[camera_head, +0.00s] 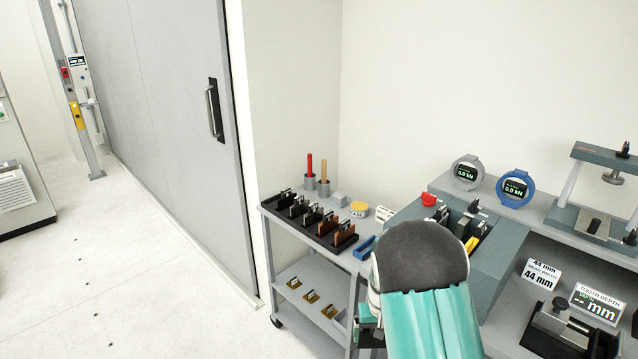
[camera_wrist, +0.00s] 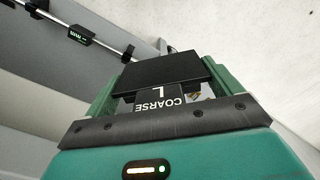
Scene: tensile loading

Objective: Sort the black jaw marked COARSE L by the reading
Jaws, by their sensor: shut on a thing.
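In the wrist view, my gripper (camera_wrist: 163,76) is shut on the black jaw (camera_wrist: 158,66), held between its two green fingers. The jaw's label reads COARSE L and appears upside down.
A grey cart (camera_head: 308,252) carries a black rack (camera_head: 274,210) of jaws, tool handles (camera_head: 310,166) and small items. A sloped grey housing (camera_head: 497,259) holds several jaws. The floor at left is clear.

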